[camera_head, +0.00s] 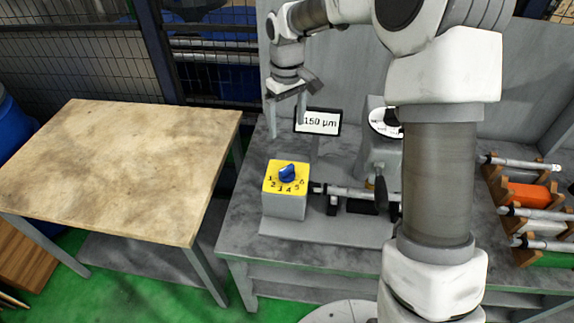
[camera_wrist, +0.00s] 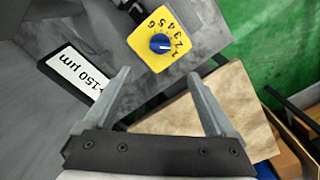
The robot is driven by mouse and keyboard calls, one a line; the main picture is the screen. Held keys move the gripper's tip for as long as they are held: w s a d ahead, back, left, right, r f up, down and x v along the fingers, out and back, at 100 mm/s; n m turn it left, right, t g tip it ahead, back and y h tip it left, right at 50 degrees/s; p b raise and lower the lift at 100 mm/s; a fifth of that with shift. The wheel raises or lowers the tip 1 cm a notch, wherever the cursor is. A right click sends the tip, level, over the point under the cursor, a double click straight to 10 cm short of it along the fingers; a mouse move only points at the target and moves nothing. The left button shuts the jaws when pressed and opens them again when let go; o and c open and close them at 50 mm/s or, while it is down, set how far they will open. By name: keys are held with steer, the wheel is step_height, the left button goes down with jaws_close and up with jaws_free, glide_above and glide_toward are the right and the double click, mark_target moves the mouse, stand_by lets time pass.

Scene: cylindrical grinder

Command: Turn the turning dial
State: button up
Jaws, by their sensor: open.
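The turning dial is a blue knob (camera_head: 287,173) on a yellow face with black numbers, on top of a grey box (camera_head: 284,206) on the workbench. The knob also shows in the wrist view (camera_wrist: 160,43), above and beyond my fingertips. A small pale mark lies on it, but I cannot tell surely which number it points to. My gripper (camera_head: 287,126) is open and empty, above and behind the dial in the head view. Its two fingers (camera_wrist: 159,74) are spread apart in the wrist view and do not touch the knob.
A display reading 150 µm (camera_head: 318,121) stands behind the dial, close to my gripper. A horizontal shaft (camera_head: 350,193) sits right of the dial box. A wooden table (camera_head: 110,165) is at left. Racks with shafts (camera_head: 530,195) are at right. My arm hides part of the bench.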

mark_target(287, 167)
step_height(287, 167, down, 17)
steer(key=shift+f+p, duration=0.1)
steer(key=shift+p, duration=0.55)
steer(key=c, duration=1.3)
steer(key=shift+n+b, duration=0.7)
steer(key=shift+n, duration=2.2)
steer(key=o, duration=1.3)
